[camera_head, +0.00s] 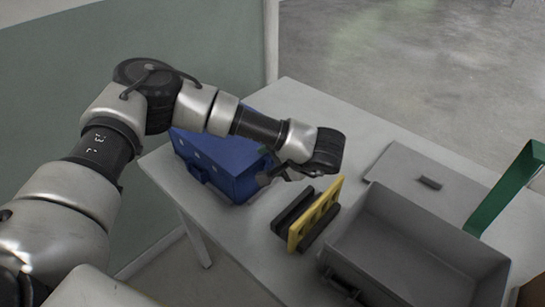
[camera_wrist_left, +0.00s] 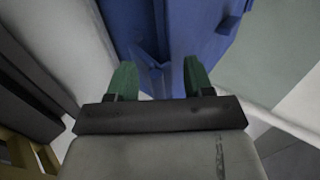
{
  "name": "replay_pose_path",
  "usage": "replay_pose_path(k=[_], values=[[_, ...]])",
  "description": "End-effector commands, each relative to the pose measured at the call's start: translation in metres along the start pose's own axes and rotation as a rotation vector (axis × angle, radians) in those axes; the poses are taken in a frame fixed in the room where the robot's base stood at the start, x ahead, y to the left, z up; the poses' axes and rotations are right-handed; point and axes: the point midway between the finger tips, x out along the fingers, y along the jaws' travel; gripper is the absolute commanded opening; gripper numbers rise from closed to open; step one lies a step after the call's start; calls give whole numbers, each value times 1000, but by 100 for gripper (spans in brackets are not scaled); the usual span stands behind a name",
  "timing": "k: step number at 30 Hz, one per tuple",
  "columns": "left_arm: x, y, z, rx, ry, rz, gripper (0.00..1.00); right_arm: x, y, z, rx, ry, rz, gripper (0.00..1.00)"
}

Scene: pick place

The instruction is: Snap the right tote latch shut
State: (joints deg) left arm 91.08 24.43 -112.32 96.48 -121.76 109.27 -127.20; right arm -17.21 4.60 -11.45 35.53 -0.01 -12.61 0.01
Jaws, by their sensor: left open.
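A blue tote (camera_head: 228,178) stands on the table's left part, partly hidden behind my left arm. My left gripper (camera_head: 284,175) is at the tote's right side, pointing towards it. In the left wrist view, its two green fingertips (camera_wrist_left: 159,78) are apart, with the blue tote (camera_wrist_left: 205,40) in front of them. A narrow blue part (camera_wrist_left: 150,62), perhaps the right latch, shows between the fingertips. I cannot tell whether it is touched or how far it is open. In the head view the gripper hides this spot. My right gripper is not in view.
A yellow slotted piece (camera_head: 315,214) stands in a black holder close to the gripper. A grey open bin (camera_head: 400,245) and a grey lid (camera_head: 425,180) take up the table's right. A green upright part (camera_head: 507,188) stands at the far right.

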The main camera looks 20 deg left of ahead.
Motion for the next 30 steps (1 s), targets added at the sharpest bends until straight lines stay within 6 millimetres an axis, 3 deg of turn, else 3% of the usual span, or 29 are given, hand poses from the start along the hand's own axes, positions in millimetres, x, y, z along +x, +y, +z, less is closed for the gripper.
replay_pose_path(k=[8, 17, 30], values=[[1, 0, 0, 0, 0, 0, 50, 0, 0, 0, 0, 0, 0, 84], [1, 0, 0, -1, 0, 0, 4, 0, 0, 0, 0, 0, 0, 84], [11, -14, 1, -3, -6, 246, 0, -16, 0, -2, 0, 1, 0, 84]])
